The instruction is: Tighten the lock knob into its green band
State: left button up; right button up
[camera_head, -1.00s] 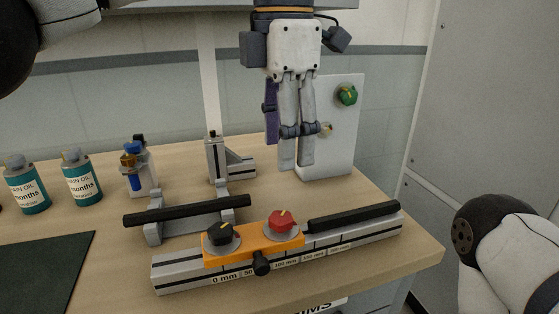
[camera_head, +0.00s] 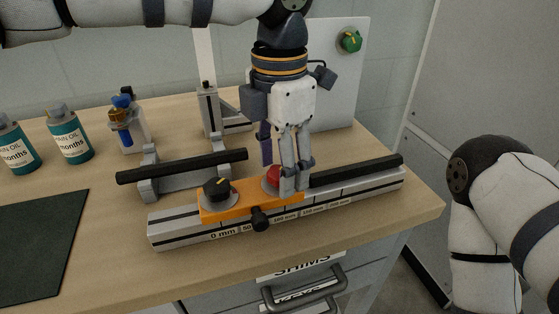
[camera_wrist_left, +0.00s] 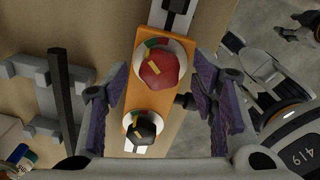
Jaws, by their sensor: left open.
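My left gripper (camera_head: 293,180) points down over the right end of the orange carriage (camera_head: 238,208), its fingers in front of the red knob (camera_head: 272,174) and partly hiding it. In the left wrist view the open fingers (camera_wrist_left: 157,92) stand wide apart on either side of the carriage, with nothing between their pads gripped. There the red knob (camera_wrist_left: 160,70) has a yellow pointer mark and a pale dial with a green band (camera_wrist_left: 152,44) at its upper left edge. The black knob (camera_wrist_left: 146,128) also has a yellow mark and a dial with some green. Which knob is the lock knob is not labelled.
The carriage sits on a grey rail (camera_head: 170,232) with a millimetre scale. A small black side knob (camera_head: 260,218) sticks out in front. A black bar on grey supports (camera_head: 150,185) lies behind left. A white panel with a green knob (camera_head: 350,41) stands behind.

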pick_arm(q)
jog(key=c, duration=1.2)
jog(key=shift+o, duration=0.2)
jog(key=shift+s+r+m+p, duration=0.1)
jog(key=shift+r+m+p, duration=0.3)
jog(key=shift+m, duration=0.4)
jog(key=shift+f+m, duration=0.35)
jog(key=shift+m, duration=0.05)
pick_arm(e)
jog(key=shift+w+r+t, duration=0.3)
jog(key=shift+w+r, duration=0.35)
jog(key=shift+w, duration=0.05)
pick_arm(q)
jog(key=o, duration=1.2)
jog(key=shift+c, duration=0.2)
jog(key=shift+r, duration=0.1)
notch_tip(320, 180, up, 12)
